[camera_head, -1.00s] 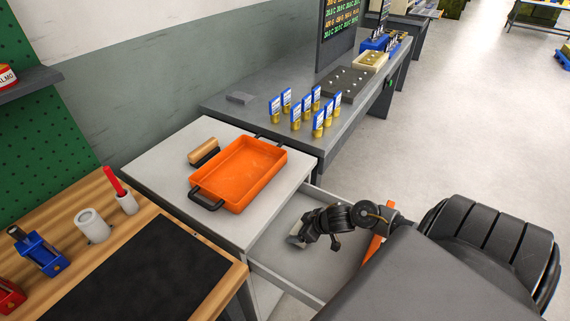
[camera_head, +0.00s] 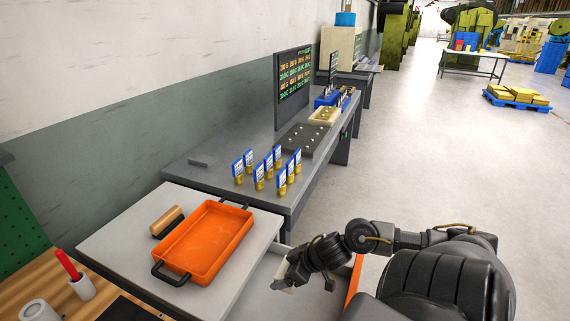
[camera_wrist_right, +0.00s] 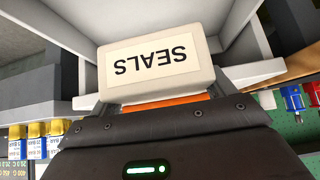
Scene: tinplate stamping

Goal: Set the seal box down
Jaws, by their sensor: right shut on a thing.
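The seal box is a small white box with a black "SEALS" label, upside down in the right wrist view (camera_wrist_right: 157,66). My right gripper (camera_wrist_right: 160,98) is shut on it, one finger at each side. In the head view the right gripper (camera_head: 302,284) is over the open grey drawer (camera_head: 255,296), and only a small pale piece of the box (camera_head: 288,287) shows at its tip. The box appears held above the drawer floor; its exact height is hard to tell. My left gripper is not in view.
Open floor lies to the right.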

